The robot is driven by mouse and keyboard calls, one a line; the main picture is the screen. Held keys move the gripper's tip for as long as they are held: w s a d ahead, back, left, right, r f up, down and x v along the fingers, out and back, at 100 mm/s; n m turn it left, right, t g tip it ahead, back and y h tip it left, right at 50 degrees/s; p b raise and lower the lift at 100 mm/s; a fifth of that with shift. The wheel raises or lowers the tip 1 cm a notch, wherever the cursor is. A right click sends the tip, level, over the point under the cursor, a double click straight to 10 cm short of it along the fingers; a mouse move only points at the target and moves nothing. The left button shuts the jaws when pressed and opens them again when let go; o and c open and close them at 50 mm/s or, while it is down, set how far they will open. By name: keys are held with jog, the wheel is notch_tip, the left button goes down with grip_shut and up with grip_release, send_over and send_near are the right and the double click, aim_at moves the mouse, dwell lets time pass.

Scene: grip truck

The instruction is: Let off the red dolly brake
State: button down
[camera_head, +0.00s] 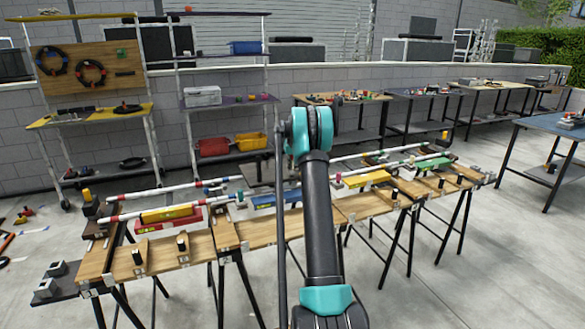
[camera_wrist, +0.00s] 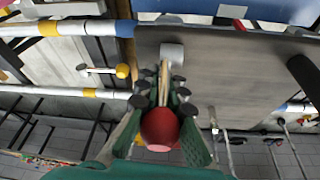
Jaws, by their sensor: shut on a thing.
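In the wrist view, a round red knob (camera_wrist: 160,128) sits between the green fingers of my gripper (camera_wrist: 160,103). My gripper is shut on it. A thin pale rod (camera_wrist: 163,80) shows just beyond the knob, between the dark fingertips. A whitish block (camera_wrist: 172,54) stands past the rod on a grey-brown board (camera_wrist: 222,62). I cannot tell how the rod, knob and block join. In the head view, my arm hides my gripper and the red knob.
A yellow knob (camera_wrist: 122,71) on a pale rod is to the left in the wrist view, near striped bars (camera_wrist: 65,29). In the head view, a long wooden bench (camera_head: 262,234) carries coloured blocks and striped bars. Shelves (camera_head: 226,101) stand behind it.

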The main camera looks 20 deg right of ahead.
jog(key=shift+s+d+f, duration=0.1)
jog(key=shift+s, duration=0.05)
jog(key=c, duration=1.6)
grip_release()
jog(key=v, duration=1.2)
jog(key=shift+w, duration=0.25)
